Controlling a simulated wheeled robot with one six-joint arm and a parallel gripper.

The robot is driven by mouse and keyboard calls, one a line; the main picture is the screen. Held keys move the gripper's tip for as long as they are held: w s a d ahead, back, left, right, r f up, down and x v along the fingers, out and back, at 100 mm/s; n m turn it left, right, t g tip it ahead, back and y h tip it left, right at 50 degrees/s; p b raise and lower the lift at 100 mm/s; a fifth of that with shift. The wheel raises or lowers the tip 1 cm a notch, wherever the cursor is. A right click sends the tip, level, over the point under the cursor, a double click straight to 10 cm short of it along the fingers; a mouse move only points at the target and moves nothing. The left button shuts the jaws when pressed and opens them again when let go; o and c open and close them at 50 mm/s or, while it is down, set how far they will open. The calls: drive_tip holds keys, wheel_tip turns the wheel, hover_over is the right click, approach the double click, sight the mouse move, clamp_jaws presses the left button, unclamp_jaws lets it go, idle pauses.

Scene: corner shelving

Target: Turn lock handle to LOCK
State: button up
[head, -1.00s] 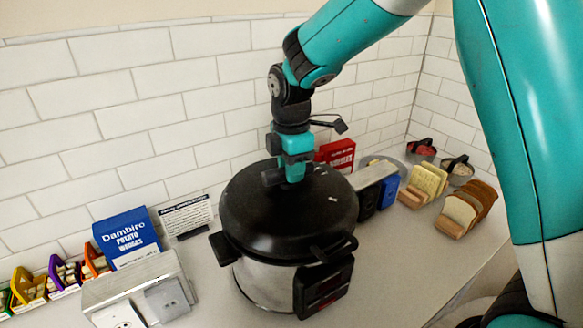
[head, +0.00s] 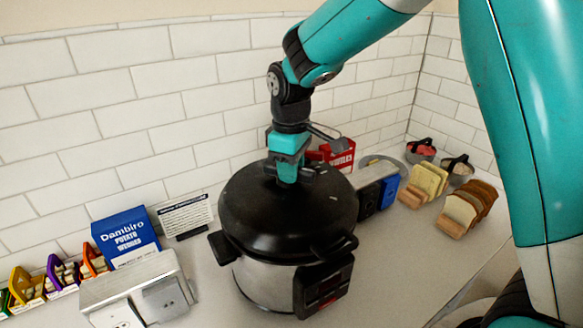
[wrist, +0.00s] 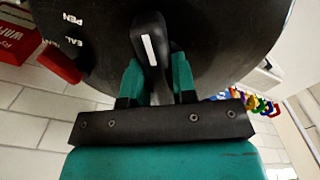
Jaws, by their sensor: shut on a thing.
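The pressure cooker (head: 268,285) stands on the counter with its round black lid (head: 270,220) on top. In the wrist view, the dark lock handle (wrist: 147,38) with a white stripe rises from the middle of the lid (wrist: 215,30). My gripper (wrist: 155,82) has its two teal fingers on either side of the handle and is shut on it. Partly cut-off white letters, "PEN" and "EAL", show on the lid to the left of the handle. No LOCK label is readable. In the head view, my gripper (head: 287,178) points down at the lid's centre and hides the handle.
A blue potato wedges box (head: 125,236) and a metal outlet box (head: 135,285) stand left of the cooker. The front right counter is clear.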

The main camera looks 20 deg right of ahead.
drive_tip(key=shift+m, duration=0.6)
drive_tip(key=o, duration=0.9)
drive_tip(key=shift+r, duration=0.1)
wheel_tip(320, 180, up, 17)
drive_tip(key=b, duration=0.3)
drive_tip(key=shift+r, duration=0.15)
